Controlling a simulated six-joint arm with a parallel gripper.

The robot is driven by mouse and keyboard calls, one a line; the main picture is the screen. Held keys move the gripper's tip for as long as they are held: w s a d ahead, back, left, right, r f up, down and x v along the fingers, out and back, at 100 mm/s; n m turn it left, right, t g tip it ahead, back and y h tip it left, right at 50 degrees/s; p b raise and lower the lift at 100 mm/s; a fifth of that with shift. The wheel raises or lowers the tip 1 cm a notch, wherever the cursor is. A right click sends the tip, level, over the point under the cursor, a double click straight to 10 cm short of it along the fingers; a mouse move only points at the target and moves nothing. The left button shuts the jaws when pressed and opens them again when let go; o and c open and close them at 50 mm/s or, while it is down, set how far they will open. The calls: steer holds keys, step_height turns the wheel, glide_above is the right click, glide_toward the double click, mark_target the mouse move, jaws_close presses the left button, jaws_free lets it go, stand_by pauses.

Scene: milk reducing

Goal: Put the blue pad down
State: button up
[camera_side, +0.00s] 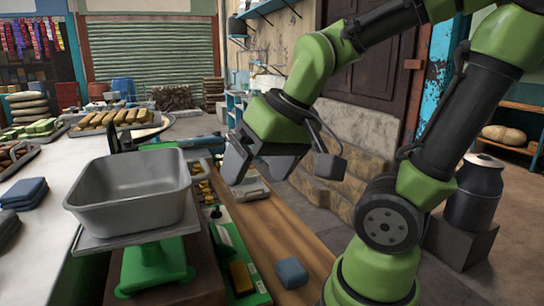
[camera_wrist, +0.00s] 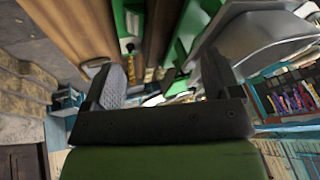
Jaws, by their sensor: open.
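A blue pad (camera_side: 291,272) lies flat on the wooden plank near the bottom of the side view. More dark blue pads (camera_side: 25,192) are stacked on the white counter at the left. My gripper (camera_side: 258,172) is open, above the far part of the plank and to the right of the grey pan. It is well apart from the single blue pad. In the wrist view the open jaws (camera_wrist: 163,82) show nothing held between them. I cannot make out a blue pad in the wrist view.
A grey pan (camera_side: 135,220) sits on a green scale (camera_side: 155,268) left of my gripper. The wooden plank (camera_side: 280,235) is mostly bare, with a green tray of brass-coloured pieces (camera_side: 243,277) beside it. Trays of goods (camera_side: 115,118) stand behind.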

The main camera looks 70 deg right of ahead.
steer(key=s+a+r+n+t+y, duration=0.1)
steer(key=s+a+r, duration=0.2)
steer(key=shift+s+a+r+n+t+y, duration=0.15)
steer(key=shift+a+r+n+t+y, duration=0.15)
steer(key=shift+a+t, duration=0.1)
stand_by(1.0)
steer(key=shift+o, duration=0.5)
